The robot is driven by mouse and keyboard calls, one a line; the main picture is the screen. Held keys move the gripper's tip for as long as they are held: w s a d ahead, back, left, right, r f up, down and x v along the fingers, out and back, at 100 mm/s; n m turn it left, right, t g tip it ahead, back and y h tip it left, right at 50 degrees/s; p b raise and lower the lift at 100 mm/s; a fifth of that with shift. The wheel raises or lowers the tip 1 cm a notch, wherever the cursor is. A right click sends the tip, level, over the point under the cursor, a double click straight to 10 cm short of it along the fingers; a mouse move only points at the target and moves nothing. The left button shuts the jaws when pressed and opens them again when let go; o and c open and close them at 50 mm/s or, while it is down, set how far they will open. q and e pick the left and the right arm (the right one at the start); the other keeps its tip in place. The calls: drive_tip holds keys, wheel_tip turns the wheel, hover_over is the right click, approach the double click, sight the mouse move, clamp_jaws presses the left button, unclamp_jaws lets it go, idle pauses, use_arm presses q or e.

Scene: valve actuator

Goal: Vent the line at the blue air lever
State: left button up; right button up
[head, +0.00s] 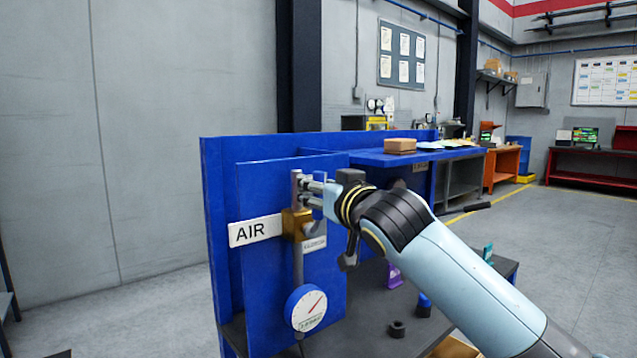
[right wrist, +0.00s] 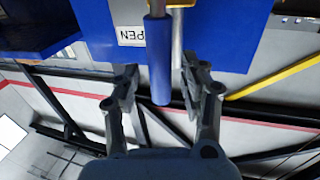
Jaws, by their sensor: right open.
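The air valve (head: 294,224) is a brass-coloured body on a vertical grey pipe, beside a white AIR sign (head: 255,230) on a blue panel. The blue lever (right wrist: 159,58) shows in the right wrist view as a blue sleeve between my spread fingers, with a visible gap to each. My left gripper is not in view.
A dark nut-like part (head: 397,329) lies on the lower bench surface. A cardboard box (head: 400,146) sits on the blue shelf behind.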

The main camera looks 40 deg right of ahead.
drive_tip(key=shift+w, duration=0.3)
clamp_jaws()
drive_tip(key=shift+w+f, duration=0.2)
idle(0.4)
